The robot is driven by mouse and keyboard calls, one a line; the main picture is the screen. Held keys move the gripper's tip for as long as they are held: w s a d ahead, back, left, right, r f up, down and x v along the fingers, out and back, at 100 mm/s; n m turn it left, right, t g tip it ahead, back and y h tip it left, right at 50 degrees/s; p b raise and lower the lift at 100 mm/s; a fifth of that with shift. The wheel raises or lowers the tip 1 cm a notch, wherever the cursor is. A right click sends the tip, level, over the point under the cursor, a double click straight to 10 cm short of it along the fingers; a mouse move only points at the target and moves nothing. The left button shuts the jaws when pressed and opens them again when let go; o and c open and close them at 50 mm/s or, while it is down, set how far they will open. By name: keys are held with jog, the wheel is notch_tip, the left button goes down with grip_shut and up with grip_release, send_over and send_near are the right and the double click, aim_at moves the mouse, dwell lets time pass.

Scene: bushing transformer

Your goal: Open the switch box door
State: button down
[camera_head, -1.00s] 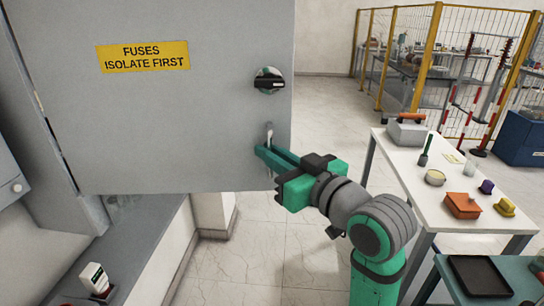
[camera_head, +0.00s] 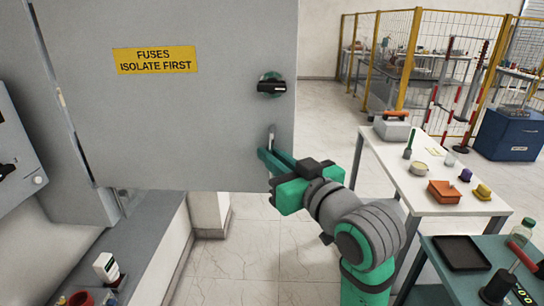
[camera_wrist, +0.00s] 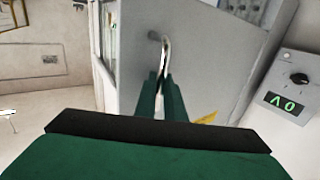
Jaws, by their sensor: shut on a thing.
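The switch box door (camera_head: 200,115) is a large grey panel with a yellow label (camera_head: 155,60) reading "FUSES ISOLATE FIRST". A black rotary knob (camera_head: 271,86) sits near its right edge. Below the knob is a metal handle (camera_head: 271,135). My gripper (camera_head: 268,158) is shut on this handle, its green fingers at the door's lower right. In the wrist view the curved handle (camera_wrist: 165,55) runs between my two fingers (camera_wrist: 164,98). The door (camera_wrist: 190,60) stands ajar there, with some of the box interior showing at its left edge. The lower end of the handle is hidden by the fingers.
A white table (camera_head: 432,205) with small items stands at right, a teal bench (camera_head: 425,280) with a black tray nearer. A yellow fence (camera_head: 400,60) is behind. A grey panel with a dial (camera_head: 12,150) is at far left. Floor between door and tables is clear.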

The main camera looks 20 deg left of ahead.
jog(key=shift+s+a, duration=0.2)
jog(key=shift+a, duration=0.1)
jog(key=c, duration=2.1)
grip_release()
jog(key=shift+d, duration=0.1)
jog(key=shift+w+d, duration=0.15)
jog(key=v, duration=1)
jog(key=shift+s+d, duration=0.25)
jog(key=shift+d, duration=0.05)
